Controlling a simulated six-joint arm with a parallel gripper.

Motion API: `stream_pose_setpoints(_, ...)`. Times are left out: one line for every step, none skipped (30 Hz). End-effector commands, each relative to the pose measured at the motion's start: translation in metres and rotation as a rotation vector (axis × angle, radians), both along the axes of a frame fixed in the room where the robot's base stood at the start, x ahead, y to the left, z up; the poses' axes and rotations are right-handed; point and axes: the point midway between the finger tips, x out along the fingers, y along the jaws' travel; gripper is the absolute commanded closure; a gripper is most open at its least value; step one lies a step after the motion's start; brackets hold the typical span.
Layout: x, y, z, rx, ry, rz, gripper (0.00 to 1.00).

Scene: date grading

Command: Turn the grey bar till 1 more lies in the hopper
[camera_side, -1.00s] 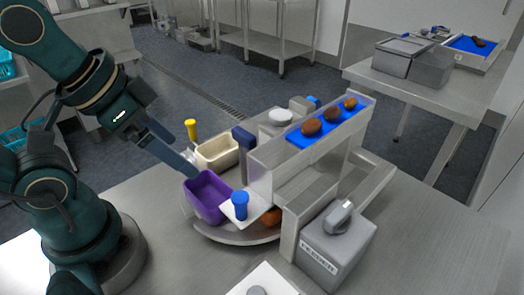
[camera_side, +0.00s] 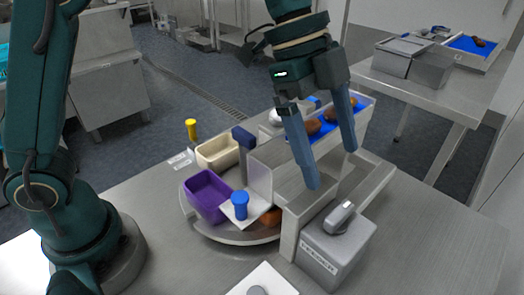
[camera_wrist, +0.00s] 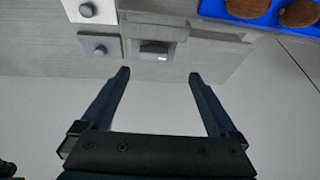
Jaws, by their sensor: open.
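The grey bar (camera_side: 341,214) is a short raised handle on top of a grey box (camera_side: 325,252) at the front right. My gripper (camera_side: 331,168) is open and empty, fingers pointing down, above and behind the bar in the side view. It also shows open in the wrist view (camera_wrist: 158,74). Brown dates (camera_side: 313,127) lie on a blue strip (camera_side: 360,103), partly hidden by my fingers. An open metal trough (camera_side: 375,185) lies below the strip. I cannot tell for certain which part is the hopper.
A purple bin (camera_side: 207,196) and a cream bin (camera_side: 216,152) stand on a round turntable to the left. A blue knob (camera_side: 240,204) stands on a white plate, with an orange-brown piece (camera_side: 271,216) beside it.

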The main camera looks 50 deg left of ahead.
Motion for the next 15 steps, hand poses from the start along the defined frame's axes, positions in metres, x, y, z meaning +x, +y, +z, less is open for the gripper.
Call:
stream_pose_setpoints(0.0,-0.006,-0.01,0.005,0.023,-0.014,0.05)
stream_pose_setpoints(0.0,-0.008,-0.014,0.008,0.033,-0.018,0.05)
stream_pose_setpoints(-0.001,-0.01,-0.019,0.013,0.045,-0.024,0.05)
stream_pose_setpoints(-0.002,-0.011,-0.022,0.016,0.055,-0.028,0.05)
stream_pose_setpoints(-0.003,-0.012,-0.025,0.019,0.062,-0.032,0.05)
stream_pose_setpoints(-0.004,-0.014,-0.029,0.021,0.068,-0.036,0.05)
stream_pose_setpoints(-0.005,-0.015,-0.032,0.022,0.071,-0.037,0.05)
stream_pose_setpoints(-0.005,-0.017,-0.034,0.022,0.07,-0.039,0.05)
stream_pose_setpoints(-0.005,-0.018,-0.038,0.022,0.07,-0.039,0.05)
stream_pose_setpoints(-0.005,-0.02,-0.041,0.022,0.071,-0.038,0.05)
stream_pose_setpoints(-0.006,-0.021,-0.045,0.022,0.072,-0.038,0.05)
stream_pose_setpoints(-0.006,-0.023,-0.05,0.022,0.07,-0.038,0.05)
stream_pose_setpoints(-0.006,-0.025,-0.054,0.023,0.07,-0.038,0.05)
stream_pose_setpoints(-0.006,-0.026,-0.057,0.023,0.07,-0.038,0.05)
stream_pose_setpoints(-0.005,-0.028,-0.062,0.023,0.069,-0.037,0.05)
